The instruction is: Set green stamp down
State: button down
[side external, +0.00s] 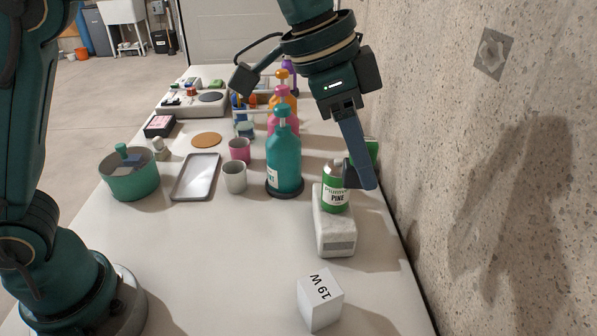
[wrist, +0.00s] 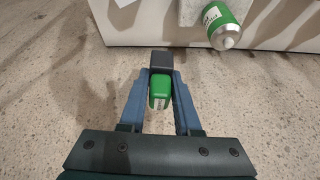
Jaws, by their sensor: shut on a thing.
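My gripper (side external: 360,172) hangs at the right of the table, close to the wall, with its fingers pointing down. It is shut on the green stamp (wrist: 160,84), whose green body shows between the blue fingers in the wrist view. In the side view part of its green (side external: 372,149) shows behind a finger. A dark grey block (wrist: 160,60) sits at the fingertips; I cannot tell if it is part of the stamp. The stamp's underside is hidden, and any contact below it is unclear.
A green-labelled PINE can (side external: 335,190) stands on a pale block (side external: 335,232) beside my fingers. A teal pump bottle (side external: 284,160) stands left of it. A white cube (side external: 320,298) is in front. A grey tray (side external: 196,177) and green pot (side external: 130,183) are left. The front-middle table is clear.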

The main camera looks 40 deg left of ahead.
notch_tip(320, 180, up, 2)
jog(key=shift+r, duration=0.2)
jog(key=shift+a+r, duration=0.15)
jog(key=shift+r, duration=0.1)
jog(key=w+a+n+t+y, duration=0.1)
jog(key=w+a+n+y, duration=0.3)
jog(key=a+n, duration=1)
jog(key=s+a+n+y, duration=0.1)
jog(key=s+a+n, duration=0.2)
jog(key=a, duration=1)
jog(key=s+a+n+y, duration=0.2)
jog(key=a, duration=1.1)
jog(key=shift+g, duration=0.4)
jog(key=f, duration=2.1)
jog(key=shift+w+d+f, duration=0.1)
jog(key=shift+d+f, duration=0.15)
